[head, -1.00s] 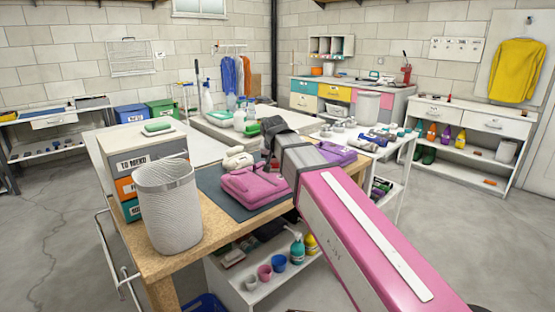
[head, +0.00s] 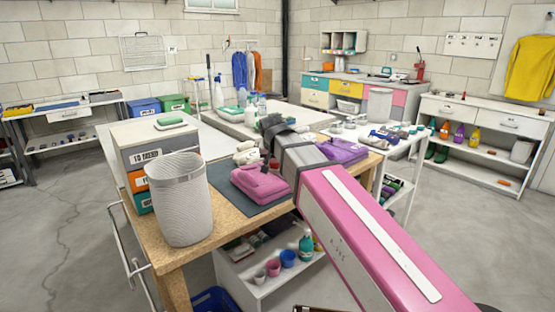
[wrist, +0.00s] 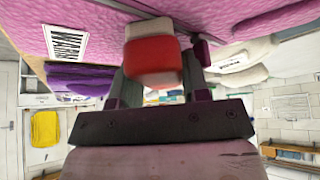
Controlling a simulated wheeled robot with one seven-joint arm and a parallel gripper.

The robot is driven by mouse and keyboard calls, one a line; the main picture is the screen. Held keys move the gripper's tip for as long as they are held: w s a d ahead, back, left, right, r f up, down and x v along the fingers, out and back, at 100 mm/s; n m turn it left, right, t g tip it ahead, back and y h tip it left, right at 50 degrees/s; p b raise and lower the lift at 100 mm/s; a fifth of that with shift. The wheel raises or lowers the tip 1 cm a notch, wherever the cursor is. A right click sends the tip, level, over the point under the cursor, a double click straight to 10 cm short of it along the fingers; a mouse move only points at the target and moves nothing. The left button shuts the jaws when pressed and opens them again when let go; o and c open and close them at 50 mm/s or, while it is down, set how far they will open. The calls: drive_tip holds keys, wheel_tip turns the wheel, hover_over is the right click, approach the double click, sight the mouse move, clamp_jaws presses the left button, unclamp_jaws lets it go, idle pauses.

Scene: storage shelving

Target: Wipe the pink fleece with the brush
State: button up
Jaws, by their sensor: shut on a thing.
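The pink fleece (head: 258,184) lies folded on a dark mat on the wooden workbench. In the wrist view the pink fleece (wrist: 215,12) fills the top, with a white printed label (wrist: 68,36) beside it. My gripper (wrist: 155,84) is shut on the brush (wrist: 152,62), which has a red body and a pale bristle side. The bristle side faces the fleece and looks close to it or touching. In the head view my gripper (head: 273,150) is at the fleece's far edge, and my forearm hides part of that area; the brush is barely visible there.
A purple folded cloth (head: 343,150) lies right of my arm. Pale rolled items (head: 246,153) lie behind the fleece. A white mesh basket (head: 182,205) and a drawer box (head: 150,150) stand at the bench's left. A white cart (head: 395,165) stands to the right.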

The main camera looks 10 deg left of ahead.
drive_tip(key=shift+s, duration=0.15)
drive_tip(key=shift+r, duration=2.9)
drive_tip(key=shift+r, duration=1.55)
